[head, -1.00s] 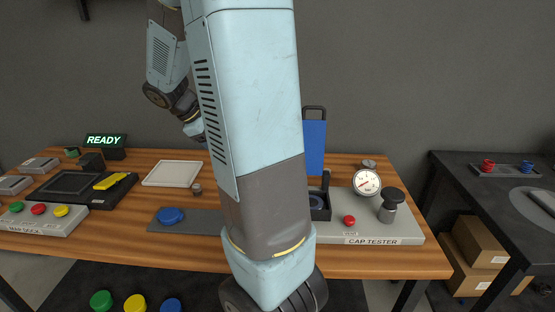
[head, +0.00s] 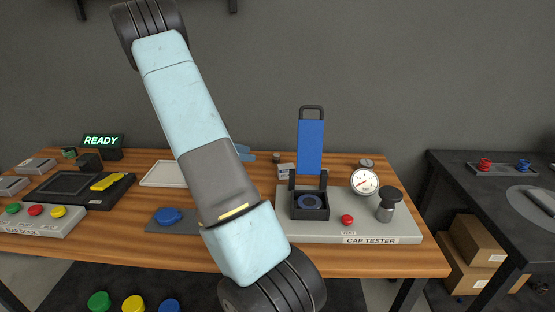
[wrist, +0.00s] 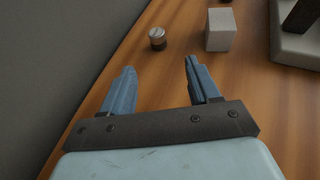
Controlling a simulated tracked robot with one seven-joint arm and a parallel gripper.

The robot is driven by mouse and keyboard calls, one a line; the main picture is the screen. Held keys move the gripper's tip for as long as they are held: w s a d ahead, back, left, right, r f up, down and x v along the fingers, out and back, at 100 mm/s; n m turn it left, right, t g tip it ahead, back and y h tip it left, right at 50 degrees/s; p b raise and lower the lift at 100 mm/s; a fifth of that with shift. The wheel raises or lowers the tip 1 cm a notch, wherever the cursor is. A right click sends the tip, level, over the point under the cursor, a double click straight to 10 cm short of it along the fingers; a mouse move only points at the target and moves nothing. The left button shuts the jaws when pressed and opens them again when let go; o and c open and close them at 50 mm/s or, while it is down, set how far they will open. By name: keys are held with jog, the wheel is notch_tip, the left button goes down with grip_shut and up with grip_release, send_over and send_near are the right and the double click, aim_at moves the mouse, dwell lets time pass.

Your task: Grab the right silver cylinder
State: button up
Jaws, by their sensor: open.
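My gripper (wrist: 159,66) is open and empty. In the head view my arm hides most of the gripper; a blue part shows left of this cylinder. Another small silver cylinder (head: 366,163) stands farther right, behind the gauge.
A small white box (wrist: 220,30) stands right of the nearer cylinder. The cap tester (head: 335,225) carries a raised blue panel (head: 310,146), a gauge (head: 364,182), a red button (head: 347,219) and a black-topped knob (head: 386,207). A pale tray (head: 162,175) lies left.

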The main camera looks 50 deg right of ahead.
send_near(276, 155)
jog(key=x, duration=0.3)
jog(key=f+x, duration=0.1)
jog(key=x, duration=0.1)
jog(key=shift+a+f, duration=0.1)
jog(key=shift+a, duration=0.05)
jog(key=shift+r+x, duration=0.2)
jog(key=shift+x, duration=2.45)
jog(key=shift+w, duration=0.2)
jog(key=c, duration=1.1)
